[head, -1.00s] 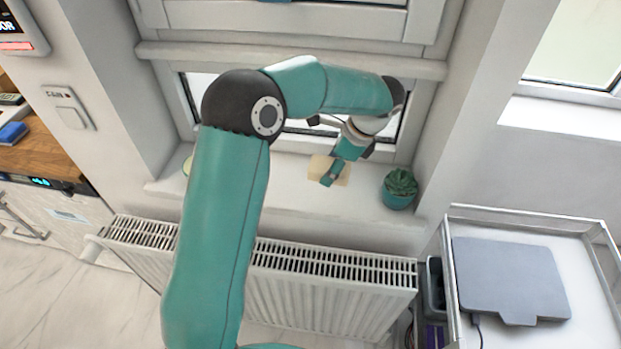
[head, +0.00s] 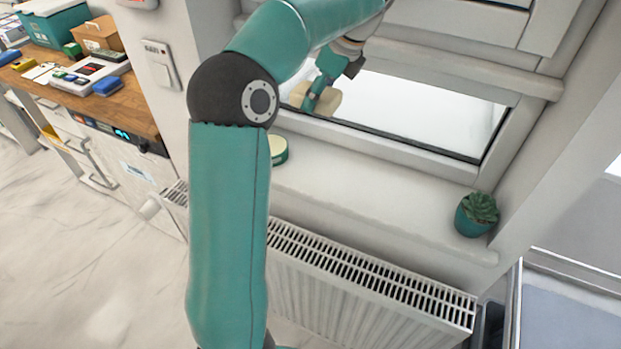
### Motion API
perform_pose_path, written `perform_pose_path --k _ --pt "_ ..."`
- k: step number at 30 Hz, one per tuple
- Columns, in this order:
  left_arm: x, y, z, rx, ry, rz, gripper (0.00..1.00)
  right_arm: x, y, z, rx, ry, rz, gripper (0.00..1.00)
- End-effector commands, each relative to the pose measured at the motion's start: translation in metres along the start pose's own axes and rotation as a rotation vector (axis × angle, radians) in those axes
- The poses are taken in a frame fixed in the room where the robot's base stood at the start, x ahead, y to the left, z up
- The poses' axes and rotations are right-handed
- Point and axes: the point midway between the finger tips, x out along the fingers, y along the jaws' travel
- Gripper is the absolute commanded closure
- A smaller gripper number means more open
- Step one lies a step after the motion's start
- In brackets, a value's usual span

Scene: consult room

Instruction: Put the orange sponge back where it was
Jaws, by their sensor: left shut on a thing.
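My left gripper (head: 313,100) is in the upper middle of the head view, in front of the window and raised above the sill. It is shut on a pale tan block (head: 331,101), which looks like a sponge but paler than orange. The fingers cover part of the block. No clearly orange sponge shows elsewhere. My right gripper is out of view.
The white window sill (head: 370,205) is mostly clear. A green-and-cream round tub (head: 278,150) stands at its left, a potted succulent (head: 476,214) at its right. A radiator (head: 370,280) is below. A wooden counter (head: 130,105) at left holds boxes and blue items.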

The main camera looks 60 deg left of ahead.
Motion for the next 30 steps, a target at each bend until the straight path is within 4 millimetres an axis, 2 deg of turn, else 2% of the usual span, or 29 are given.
perform_pose_path --k 2,5,8,18,21,30 --pt "0.010 0.003 0.007 -0.020 0.000 0.009 0.88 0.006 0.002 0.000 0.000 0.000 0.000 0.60" --pt "0.023 0.004 0.005 -0.026 -0.001 0.014 0.88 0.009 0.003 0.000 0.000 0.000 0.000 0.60" --pt "0.042 0.005 -0.003 -0.024 0.000 0.016 0.88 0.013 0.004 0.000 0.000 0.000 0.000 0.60" --pt "0.122 0.004 -0.038 -0.024 0.000 0.015 0.88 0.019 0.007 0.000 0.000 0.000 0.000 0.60" --pt "0.140 0.004 -0.045 -0.025 0.000 0.014 0.88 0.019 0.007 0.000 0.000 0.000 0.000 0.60" --pt "0.163 0.003 -0.055 -0.024 0.000 0.012 0.88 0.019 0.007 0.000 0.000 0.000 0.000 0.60"
